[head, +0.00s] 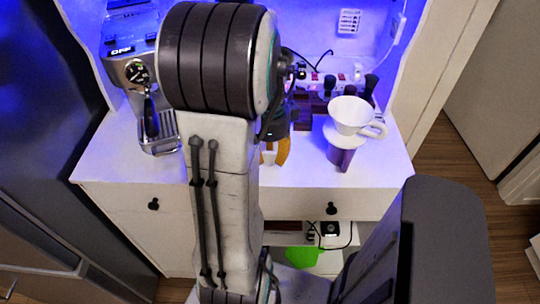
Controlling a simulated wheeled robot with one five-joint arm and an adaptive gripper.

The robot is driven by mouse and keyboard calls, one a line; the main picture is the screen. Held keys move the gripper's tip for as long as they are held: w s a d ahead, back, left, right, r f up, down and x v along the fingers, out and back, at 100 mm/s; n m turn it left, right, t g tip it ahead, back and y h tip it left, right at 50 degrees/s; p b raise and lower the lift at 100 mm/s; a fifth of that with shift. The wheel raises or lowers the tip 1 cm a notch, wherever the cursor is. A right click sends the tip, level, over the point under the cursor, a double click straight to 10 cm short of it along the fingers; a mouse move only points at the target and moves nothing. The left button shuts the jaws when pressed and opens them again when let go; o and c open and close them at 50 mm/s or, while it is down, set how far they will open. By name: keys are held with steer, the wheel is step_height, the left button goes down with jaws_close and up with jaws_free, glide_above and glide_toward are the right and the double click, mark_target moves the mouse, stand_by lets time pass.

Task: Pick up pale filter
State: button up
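The pale filter (352,115), a white cone-shaped dripper with a side handle, sits upright at the right of the white counter. It rests on a white round plate above a dark purple stand or cup (340,158). My arm stands in the middle of the view and hides much of the counter. My gripper (276,153) shows only in part behind the arm, with an orange part pointing down over the counter, left of the filter and apart from it. A small pale patch shows beside the orange part. Whether the fingers are open is hidden.
An espresso machine (130,65) with a black-handled portafilter (151,120) stands at the left. Several dark-handled tools (330,84) stand behind the filter. The cabinet side wall (420,75) bounds the right. The counter's front right (385,172) is clear.

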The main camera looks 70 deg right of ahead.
jaws_close()
steer(key=shift+r, duration=0.1)
